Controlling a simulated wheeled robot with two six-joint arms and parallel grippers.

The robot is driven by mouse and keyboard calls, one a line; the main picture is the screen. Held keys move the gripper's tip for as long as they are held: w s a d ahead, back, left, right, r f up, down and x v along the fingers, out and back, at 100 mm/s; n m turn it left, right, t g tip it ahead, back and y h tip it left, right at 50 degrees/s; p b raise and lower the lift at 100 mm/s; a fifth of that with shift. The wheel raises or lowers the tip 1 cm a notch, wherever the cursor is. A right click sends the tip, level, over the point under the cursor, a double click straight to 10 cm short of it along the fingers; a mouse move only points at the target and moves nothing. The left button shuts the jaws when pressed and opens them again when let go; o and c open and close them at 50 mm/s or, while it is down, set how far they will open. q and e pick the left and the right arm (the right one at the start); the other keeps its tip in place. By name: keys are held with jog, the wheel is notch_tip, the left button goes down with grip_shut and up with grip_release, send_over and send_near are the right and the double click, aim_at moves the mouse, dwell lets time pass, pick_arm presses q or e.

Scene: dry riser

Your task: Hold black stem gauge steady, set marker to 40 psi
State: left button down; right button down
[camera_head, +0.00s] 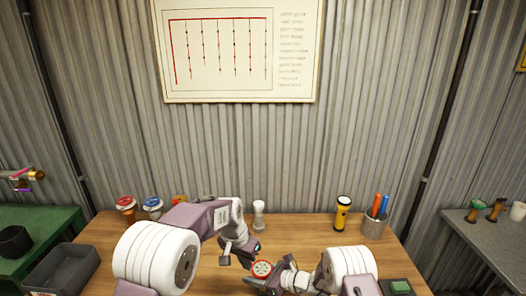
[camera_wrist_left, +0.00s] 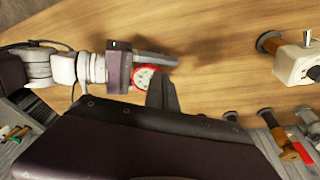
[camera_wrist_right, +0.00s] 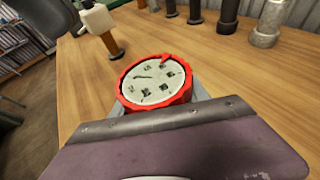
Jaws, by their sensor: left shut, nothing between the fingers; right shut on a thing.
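The gauge has a red rim and a white dial; in the right wrist view its face (camera_wrist_right: 155,82) is turned up to the camera. A small red marker (camera_wrist_right: 166,57) sits at the rim's far side; the dial numbers are too blurred to read. The gauge also shows in the head view (camera_head: 262,268) and left wrist view (camera_wrist_left: 144,77). Its stem is hidden. My right gripper (camera_head: 262,282) is shut on the gauge from below its head, above the table. My left gripper (camera_wrist_left: 162,92) is shut and empty, close beside the gauge; I cannot tell whether they touch.
Red (camera_head: 126,203) and blue (camera_head: 152,204) gauges stand at the table's back left, partly behind my left arm. A cream device (camera_wrist_left: 298,66) stands on the table. A white cylinder (camera_head: 259,214), yellow flashlight (camera_head: 342,213) and pen cup (camera_head: 375,224) stand at the back.

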jog(key=shift+s+d+r, duration=0.15)
pick_arm(q)
notch_tip(320, 180, down, 6)
jog(key=s+d, duration=0.1)
jog(key=d, duration=0.1)
jog(key=shift+m, duration=0.3)
jog(key=shift+w+d+r, duration=0.15)
jog(key=shift+w+d, duration=0.05)
dwell(0.5)
jog(key=shift+w+a, duration=0.2)
dwell(0.5)
jog(key=w+d+v, duration=0.1)
jog(key=v, duration=0.4)
jog(key=shift+s+a+r, duration=0.4)
jog(key=shift+a+r, duration=0.05)
jog(key=shift+r, duration=0.1)
